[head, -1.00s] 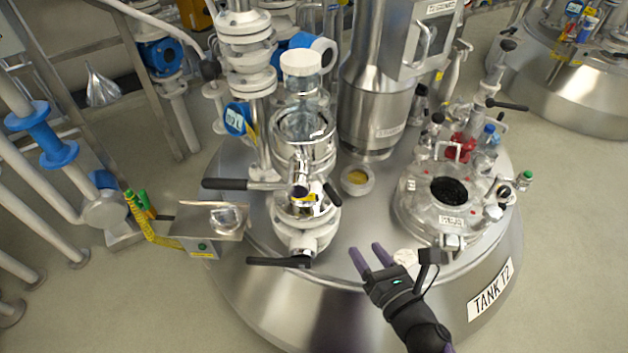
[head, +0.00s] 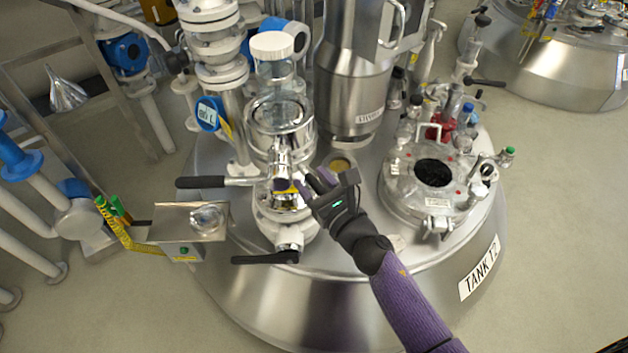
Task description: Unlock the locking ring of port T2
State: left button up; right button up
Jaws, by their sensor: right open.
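The port assembly (head: 284,213) stands on the lid of tank T2, with a glass canister with a white cap (head: 273,48) on top. A steel ring (head: 279,112) surrounds the canister's lower part. A lever with a black grip (head: 200,182) sticks out to the left at mid-height, and a second black handle (head: 262,259) sticks out lower down. Which part is the locking ring, I cannot tell for sure. My right gripper (head: 309,186) is open, its purple fingers at the right side of the port's middle, partly hiding it. Contact cannot be made out. My left gripper is not in view.
A small round fitting with a yellow inside (head: 341,163) lies just behind my right gripper. A manway cover (head: 436,208) with bottles and clamps is to the right. A steel box (head: 190,222) stands left of the port. Pipes crowd the left.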

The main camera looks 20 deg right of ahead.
grip_shut()
dwell(0.9)
dwell(0.4)
